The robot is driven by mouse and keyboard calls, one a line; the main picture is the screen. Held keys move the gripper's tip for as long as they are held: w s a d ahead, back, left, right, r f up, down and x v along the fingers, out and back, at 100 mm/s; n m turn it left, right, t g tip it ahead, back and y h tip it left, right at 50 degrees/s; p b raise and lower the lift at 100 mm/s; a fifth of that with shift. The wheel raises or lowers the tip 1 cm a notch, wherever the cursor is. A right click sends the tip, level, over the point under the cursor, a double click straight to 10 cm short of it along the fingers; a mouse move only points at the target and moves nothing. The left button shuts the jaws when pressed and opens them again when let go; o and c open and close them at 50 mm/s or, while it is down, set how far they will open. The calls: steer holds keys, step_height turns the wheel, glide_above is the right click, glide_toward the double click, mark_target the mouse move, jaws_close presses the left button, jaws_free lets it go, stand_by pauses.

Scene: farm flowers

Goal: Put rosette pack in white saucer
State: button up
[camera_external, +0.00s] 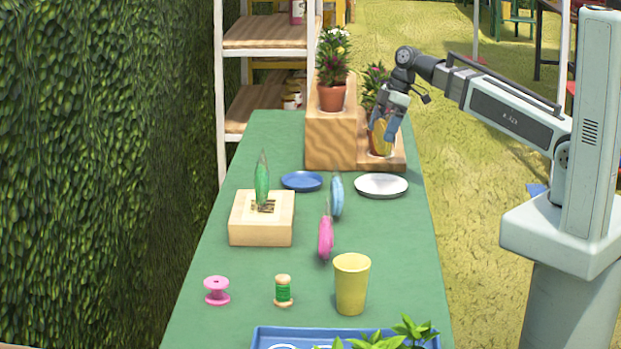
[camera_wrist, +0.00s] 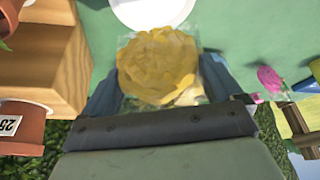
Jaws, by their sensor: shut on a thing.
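My gripper (camera_external: 384,120) is shut on the rosette pack (camera_wrist: 158,65), a yellow rosette in a clear wrapper. In the wrist view the pack sits between the two blue fingers. In the external view the yellow pack (camera_external: 380,139) hangs below the fingers, in front of the wooden step with potted plants. The white saucer (camera_external: 381,186) lies on the green table, below and nearer the camera than the pack in the external view. Its edge also shows at the top of the wrist view (camera_wrist: 150,12). The saucer looks empty.
A blue saucer (camera_external: 302,181) lies left of the white one. Blue (camera_external: 337,195) and pink (camera_external: 326,238) packs stand nearby. A green pack (camera_external: 262,180) is in a wooden block (camera_external: 248,221). A wooden plant stand (camera_external: 331,143) is at the back, a yellow cup (camera_external: 351,285) in front.

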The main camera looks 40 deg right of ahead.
mark_target(382, 158)
steer(key=shift+f, duration=4.6)
steer(key=o, duration=0.7)
steer(key=shift+f, duration=0.1)
steer(key=shift+v, duration=6.15)
